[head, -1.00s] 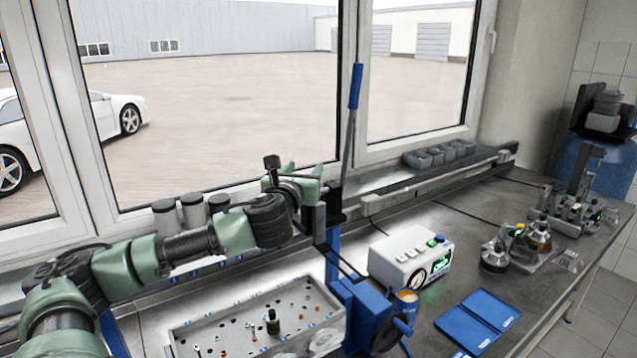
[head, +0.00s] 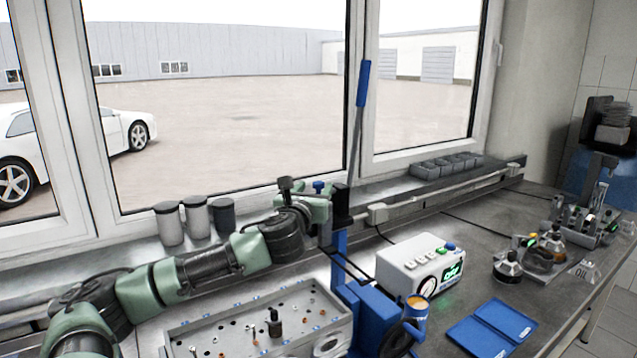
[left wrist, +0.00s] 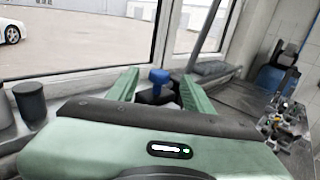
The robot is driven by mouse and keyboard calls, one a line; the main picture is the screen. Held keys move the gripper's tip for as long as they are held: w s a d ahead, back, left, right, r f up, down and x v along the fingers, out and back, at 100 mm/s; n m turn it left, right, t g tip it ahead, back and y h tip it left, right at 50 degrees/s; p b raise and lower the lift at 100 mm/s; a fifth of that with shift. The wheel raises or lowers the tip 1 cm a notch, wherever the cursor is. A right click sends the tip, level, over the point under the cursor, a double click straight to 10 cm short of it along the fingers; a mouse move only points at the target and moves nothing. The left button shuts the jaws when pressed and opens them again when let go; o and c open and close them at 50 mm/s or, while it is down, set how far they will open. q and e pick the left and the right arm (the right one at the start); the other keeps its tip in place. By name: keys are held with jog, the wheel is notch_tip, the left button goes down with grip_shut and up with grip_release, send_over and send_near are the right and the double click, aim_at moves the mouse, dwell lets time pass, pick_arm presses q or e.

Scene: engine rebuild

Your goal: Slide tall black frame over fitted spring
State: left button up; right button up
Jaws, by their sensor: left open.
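My left gripper (head: 318,198) is open, with green fingers, beside the upper part of the blue press (head: 362,308). A blue-topped piece (head: 319,186) shows at the fingers. In the left wrist view this blue-topped piece (left wrist: 158,77) sits on a dark body between the spread fingers (left wrist: 160,88); I cannot tell whether they touch it, or what it belongs to. A small black upright part (head: 274,326) stands on the grey metal block with holes (head: 190,332); I cannot tell if it is the fitted spring. I cannot clearly identify the tall black frame. My right gripper is out of view.
The press has a tall lever with a blue grip (head: 362,85). A white control box (head: 410,262), an orange-topped cup (head: 414,308) and a blue folder (head: 490,328) lie to its right. Grey canisters (head: 195,217) stand by the window. Bottles (head: 508,268) stand farther right.

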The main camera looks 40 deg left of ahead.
aim_at(317, 185)
pick_arm(q)
jog(key=p+x, duration=0.1)
jog(key=x, duration=0.4)
jog(key=shift+f, duration=0.1)
grip_shut()
dwell(1.3)
